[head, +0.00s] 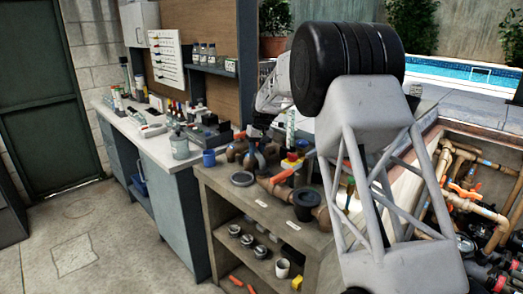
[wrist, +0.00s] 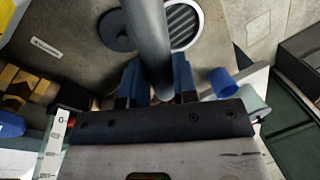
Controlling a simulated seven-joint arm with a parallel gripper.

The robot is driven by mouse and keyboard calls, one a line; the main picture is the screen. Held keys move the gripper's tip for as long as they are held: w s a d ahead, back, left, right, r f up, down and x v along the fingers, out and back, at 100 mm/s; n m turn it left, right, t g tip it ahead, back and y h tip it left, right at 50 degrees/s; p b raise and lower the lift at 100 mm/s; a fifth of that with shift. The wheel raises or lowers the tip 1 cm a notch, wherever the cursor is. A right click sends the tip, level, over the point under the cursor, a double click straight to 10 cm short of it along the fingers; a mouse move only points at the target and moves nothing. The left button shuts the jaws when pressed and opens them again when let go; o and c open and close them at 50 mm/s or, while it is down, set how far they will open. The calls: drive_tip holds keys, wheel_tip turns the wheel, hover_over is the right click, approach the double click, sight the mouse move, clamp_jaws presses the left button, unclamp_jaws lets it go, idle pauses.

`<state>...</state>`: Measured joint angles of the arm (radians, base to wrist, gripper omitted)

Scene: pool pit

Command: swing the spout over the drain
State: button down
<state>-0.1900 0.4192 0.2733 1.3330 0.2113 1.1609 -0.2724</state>
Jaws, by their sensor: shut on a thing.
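The spout (wrist: 149,35) is a smooth grey tube. In the wrist view it runs from the top edge down between the blue fingers of my gripper (wrist: 157,82). My gripper is shut on it. The drain (wrist: 184,24) is a round slatted grate with a pale rim, just right of the spout, which covers part of its left side. The spout's far end is out of the wrist frame. In the head view my gripper (head: 259,147) is low over the bench, behind the drain (head: 242,179). The spout is hard to make out there.
A dark disc (wrist: 116,31) lies left of the spout. A blue cup (head: 209,158) stands left of my gripper. A cluttered counter (head: 157,147) stands behind left.

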drive_tip(key=shift+s+a+r+n, duration=0.1)
drive_tip(key=shift+s+a+n, duration=0.15)
drive_tip(key=shift+a+n, duration=0.5)
drive_tip(key=shift+s+a+n+g, duration=0.2)
drive_tip(key=shift+s+a+n, duration=0.15)
drive_tip(key=shift+n, duration=0.55)
drive_tip(key=shift+s+a+n+g, duration=0.2)
drive_tip(key=shift+s+a+n, duration=0.1)
drive_tip(key=shift+n, duration=0.55)
drive_tip(key=c, duration=1.2)
unclamp_jaws()
drive_tip(key=shift+w+r, duration=0.1)
drive_tip(key=shift+v, duration=3.75)
drive_tip(key=shift+a, duration=0.1)
drive_tip(key=shift+r, duration=0.1)
